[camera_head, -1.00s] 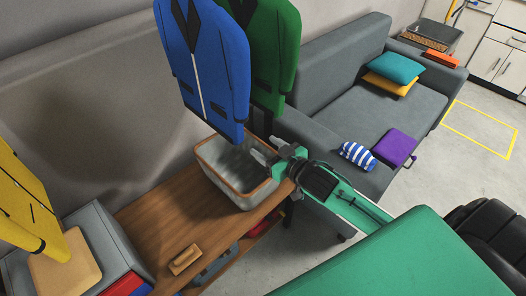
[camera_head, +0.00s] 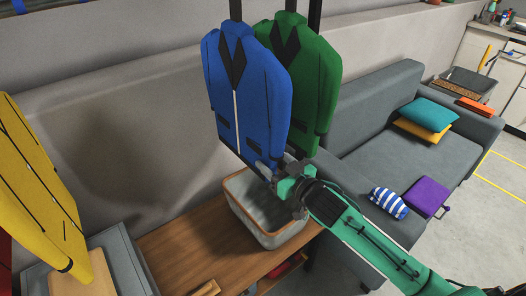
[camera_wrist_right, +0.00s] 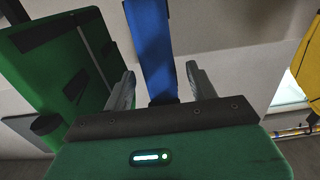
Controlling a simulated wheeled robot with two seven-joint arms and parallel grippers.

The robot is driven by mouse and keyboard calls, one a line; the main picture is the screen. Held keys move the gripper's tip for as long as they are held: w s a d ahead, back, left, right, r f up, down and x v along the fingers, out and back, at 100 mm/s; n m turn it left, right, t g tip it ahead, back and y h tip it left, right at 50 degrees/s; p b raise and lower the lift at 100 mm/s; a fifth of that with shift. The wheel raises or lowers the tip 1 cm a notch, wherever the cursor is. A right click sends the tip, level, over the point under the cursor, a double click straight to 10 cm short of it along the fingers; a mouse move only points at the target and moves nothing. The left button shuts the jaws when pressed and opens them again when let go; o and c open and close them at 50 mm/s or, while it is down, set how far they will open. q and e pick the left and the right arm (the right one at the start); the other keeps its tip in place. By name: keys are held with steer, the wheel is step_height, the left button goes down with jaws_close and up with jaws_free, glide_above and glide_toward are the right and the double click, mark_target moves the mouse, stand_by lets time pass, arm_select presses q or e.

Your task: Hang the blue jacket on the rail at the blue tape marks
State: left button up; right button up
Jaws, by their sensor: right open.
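The blue jacket (camera_head: 222,95) hangs upright at the centre of the head view, in front of the green jacket (camera_head: 318,85). My right gripper (camera_head: 262,172) is at the blue jacket's lower right edge. In the right wrist view, the open fingers (camera_wrist_right: 160,75) stand either side of the blue jacket's narrow edge (camera_wrist_right: 151,45), with gaps visible at both sides. The green jacket also shows at left there (camera_wrist_right: 60,80). A small blue mark (camera_head: 45,3) shows at the head view's top left edge; I cannot tell if it is rail tape. My left gripper is out of view.
A grey bin with a wooden rim (camera_head: 262,240) stands on the wooden bench (camera_head: 185,250) below the jackets. A yellow jacket (camera_head: 35,195) is at the left. A grey sofa (camera_head: 385,155) with cushions is at the right.

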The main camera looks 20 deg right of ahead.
mark_target(262, 150)
steer(key=x, duration=0.3)
steer(key=shift+w+a, duration=0.15)
steer(key=shift+w, duration=0.25)
steer(key=shift+w+a, duration=0.25)
steer(key=shift+w, duration=0.45)
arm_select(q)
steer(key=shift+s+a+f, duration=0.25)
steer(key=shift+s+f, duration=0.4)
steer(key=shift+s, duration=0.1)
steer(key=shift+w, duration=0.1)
arm_select(e)
jaws_close()
arm_select(q)
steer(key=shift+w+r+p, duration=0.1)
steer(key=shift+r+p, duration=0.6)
steer(key=shift+p, duration=0.1)
arm_select(e)
steer(key=shift+r, duration=0.4)
